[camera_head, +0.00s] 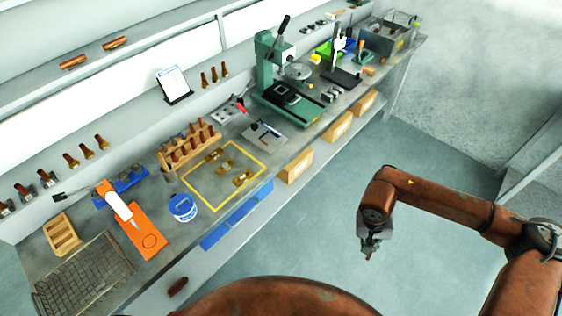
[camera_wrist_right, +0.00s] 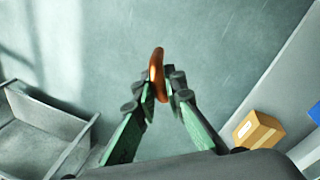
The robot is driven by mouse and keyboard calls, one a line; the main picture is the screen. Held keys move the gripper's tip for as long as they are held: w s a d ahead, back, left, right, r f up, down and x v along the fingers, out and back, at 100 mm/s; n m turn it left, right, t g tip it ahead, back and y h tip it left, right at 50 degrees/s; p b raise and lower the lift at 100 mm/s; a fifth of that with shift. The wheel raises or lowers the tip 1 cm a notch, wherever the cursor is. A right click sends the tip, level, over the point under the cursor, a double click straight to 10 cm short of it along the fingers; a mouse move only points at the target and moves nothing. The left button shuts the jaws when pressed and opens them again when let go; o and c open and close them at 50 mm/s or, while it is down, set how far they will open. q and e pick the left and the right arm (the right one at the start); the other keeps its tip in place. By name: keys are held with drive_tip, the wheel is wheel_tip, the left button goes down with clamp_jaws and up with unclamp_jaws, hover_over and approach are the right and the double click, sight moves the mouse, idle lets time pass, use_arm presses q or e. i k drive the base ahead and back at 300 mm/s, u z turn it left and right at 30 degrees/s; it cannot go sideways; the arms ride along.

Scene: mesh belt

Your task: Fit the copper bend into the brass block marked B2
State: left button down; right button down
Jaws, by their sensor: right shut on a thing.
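My right gripper (camera_head: 369,250) hangs over open floor, right of the bench. It is shut on a copper bend (camera_wrist_right: 157,65), which stands up between the fingertips in the right wrist view. In the head view only a small brown tip shows below the jaws. Brass blocks (camera_head: 241,179) lie inside a yellow outlined square (camera_head: 262,173) on the bench, well left of the gripper. Their markings are too small to read, so I cannot tell which is B2. My left gripper is not in view.
A wooden rack (camera_head: 215,140) with several copper pieces stands behind the square. A green press (camera_head: 268,62) stands farther back. Cardboard boxes (camera_head: 295,166) sit on the lower shelf.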

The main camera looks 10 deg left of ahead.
sight(226, 167)
drive_tip(key=u, duration=1.75)
drive_tip(key=i, duration=1)
